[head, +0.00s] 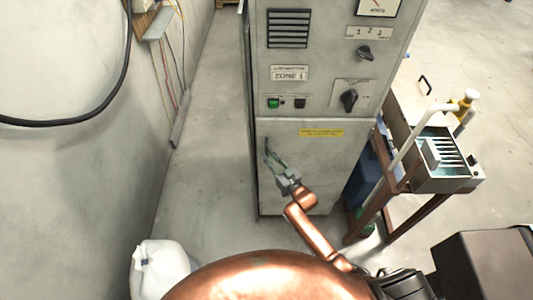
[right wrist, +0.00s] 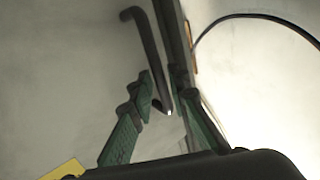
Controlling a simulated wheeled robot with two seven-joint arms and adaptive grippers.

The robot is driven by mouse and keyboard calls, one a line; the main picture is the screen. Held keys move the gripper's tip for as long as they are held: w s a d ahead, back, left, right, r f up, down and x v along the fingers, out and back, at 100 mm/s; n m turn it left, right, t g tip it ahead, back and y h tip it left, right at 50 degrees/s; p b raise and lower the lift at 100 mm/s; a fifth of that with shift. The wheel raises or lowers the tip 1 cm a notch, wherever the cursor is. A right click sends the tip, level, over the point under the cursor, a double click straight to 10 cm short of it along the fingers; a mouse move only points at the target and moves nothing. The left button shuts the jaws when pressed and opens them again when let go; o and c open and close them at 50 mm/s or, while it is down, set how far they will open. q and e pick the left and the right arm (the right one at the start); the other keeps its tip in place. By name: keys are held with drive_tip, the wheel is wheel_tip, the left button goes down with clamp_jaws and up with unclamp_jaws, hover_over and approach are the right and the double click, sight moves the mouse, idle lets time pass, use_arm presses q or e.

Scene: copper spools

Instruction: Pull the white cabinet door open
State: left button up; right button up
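The white cabinet (head: 330,60) stands upright in the middle of the head view. Its lower door (head: 325,165) looks closed and flush, with a yellow label near its top edge. A dark bar handle (head: 267,146) sits near the door's left edge. The handle (right wrist: 147,45) also shows in the right wrist view as a bent dark bar. My right gripper (head: 271,157) is at the handle. In the right wrist view its green fingers (right wrist: 161,82) are apart, with the handle's lower part between them; firm contact is not visible. My left gripper is not in view.
A brown-framed cart (head: 385,165) with a metal tray stands close to the cabinet's right side. A wall with cables (head: 165,70) is on the left, and a white sack (head: 160,270) lies at lower left. Floor left of the cabinet is clear.

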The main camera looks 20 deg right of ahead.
drive_tip(key=shift+x, duration=0.95)
clamp_jaws()
